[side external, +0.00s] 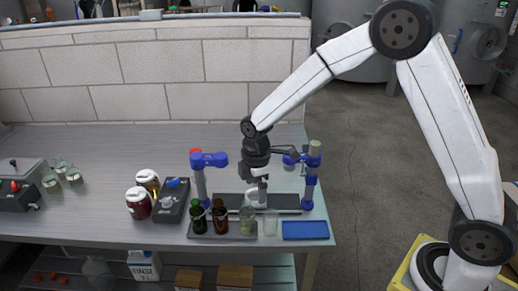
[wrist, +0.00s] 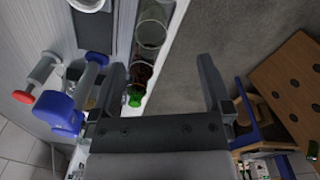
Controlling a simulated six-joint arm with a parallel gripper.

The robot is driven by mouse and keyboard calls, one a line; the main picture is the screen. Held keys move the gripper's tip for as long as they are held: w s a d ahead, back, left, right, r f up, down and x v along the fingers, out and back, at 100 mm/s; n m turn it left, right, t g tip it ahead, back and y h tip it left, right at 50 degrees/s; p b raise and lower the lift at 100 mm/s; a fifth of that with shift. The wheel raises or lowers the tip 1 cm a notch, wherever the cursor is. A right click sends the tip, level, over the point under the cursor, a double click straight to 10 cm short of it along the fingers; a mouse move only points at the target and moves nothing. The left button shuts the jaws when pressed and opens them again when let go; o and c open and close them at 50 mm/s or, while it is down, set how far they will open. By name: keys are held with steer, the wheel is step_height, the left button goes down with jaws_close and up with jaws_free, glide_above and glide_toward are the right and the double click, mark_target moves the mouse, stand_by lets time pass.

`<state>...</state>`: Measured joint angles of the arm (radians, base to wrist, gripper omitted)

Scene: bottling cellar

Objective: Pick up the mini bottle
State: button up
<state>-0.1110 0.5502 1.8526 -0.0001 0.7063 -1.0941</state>
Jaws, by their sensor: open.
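Three small bottles stand in a row on a grey tray (side external: 233,236) at the bench's front edge: a green one (side external: 198,219), a brown one (side external: 220,218) and a clear one (side external: 247,221). I cannot tell which is called the mini bottle. My gripper (side external: 257,178) is above and behind the row in the side view. In the wrist view my gripper (wrist: 162,75) is open and empty, its fingers wide apart. The green bottle (wrist: 135,97), brown bottle (wrist: 142,72) and clear glass (wrist: 150,35) show beyond the fingers, nearer the left one.
Blue clamp posts stand left (side external: 201,180) and right (side external: 311,178) of my gripper. A clear cup (side external: 270,223) and a blue tray (side external: 305,230) lie right of the bottles. Jars (side external: 138,203) and a dark box (side external: 170,203) stand left. The bench's back middle is clear.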

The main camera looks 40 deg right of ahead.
mark_target(247, 208)
steer(key=shift+w+a+f+n, duration=0.3)
steer(key=shift+w+n, duration=0.25)
steer(key=shift+n, duration=0.05)
steer(key=shift+w+a+f+n, duration=0.25)
steer(key=shift+w+f+n, duration=0.05)
steer(key=shift+w+n, duration=0.3)
steer(key=shift+f, duration=0.15)
steer(key=shift+f, duration=1.2)
steer(key=shift+f, duration=2.55)
jaws_close()
